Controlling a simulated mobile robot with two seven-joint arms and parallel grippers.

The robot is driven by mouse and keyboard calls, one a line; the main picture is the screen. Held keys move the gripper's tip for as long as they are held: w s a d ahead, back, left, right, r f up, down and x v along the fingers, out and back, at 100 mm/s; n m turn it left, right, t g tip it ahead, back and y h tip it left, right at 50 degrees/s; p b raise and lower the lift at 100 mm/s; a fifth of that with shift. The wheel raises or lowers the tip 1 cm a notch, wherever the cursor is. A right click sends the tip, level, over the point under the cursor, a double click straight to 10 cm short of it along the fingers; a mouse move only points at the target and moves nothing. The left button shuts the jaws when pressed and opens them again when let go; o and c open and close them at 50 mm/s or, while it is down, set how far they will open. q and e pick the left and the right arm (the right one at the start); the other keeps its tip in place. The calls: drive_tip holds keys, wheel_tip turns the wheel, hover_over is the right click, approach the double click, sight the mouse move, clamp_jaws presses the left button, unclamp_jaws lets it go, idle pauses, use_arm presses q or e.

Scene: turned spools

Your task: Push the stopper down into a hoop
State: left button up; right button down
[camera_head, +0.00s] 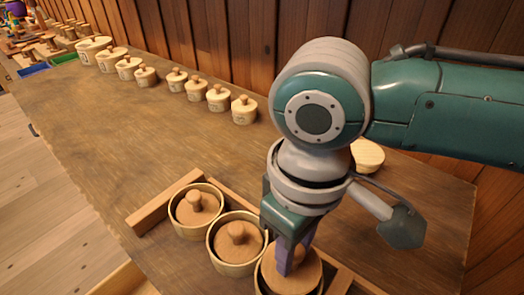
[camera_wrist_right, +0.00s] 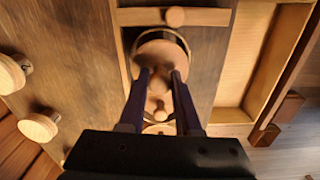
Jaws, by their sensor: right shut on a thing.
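Three pale hoops stand in a row at the front of the table. The left hoop (camera_head: 176,222) has a stopper (camera_head: 197,203) with a round knob inside it. The middle hoop (camera_head: 214,257) also has a stopper (camera_head: 238,240) inside. My right gripper (camera_head: 291,262) points down over the right hoop (camera_head: 262,283) and is shut on the knob of its stopper (camera_head: 308,275). That stopper's disc lies at the hoop's top; how deep it sits cannot be told. In the wrist view the gripper (camera_wrist_right: 159,82) closes around the knob. My left gripper is not in view.
Wooden rails (camera_head: 160,204) border the hoops. Several lidded pots (camera_head: 244,110) line the back edge by the plank wall. A pale round wooden piece (camera_head: 368,154) lies behind my right arm. The table's left middle (camera_head: 130,150) is clear.

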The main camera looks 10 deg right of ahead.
drive_tip(key=shift+f, duration=0.15)
idle(0.4)
drive_tip(key=shift+f, duration=0.15)
drive_tip(key=shift+f+b, duration=0.55)
drive_tip(key=shift+f, duration=0.15)
drive_tip(key=shift+f, duration=0.2)
drive_tip(key=shift+f+b, duration=0.4)
drive_tip(key=shift+f, duration=0.25)
drive_tip(key=shift+f, duration=0.2)
idle(0.5)
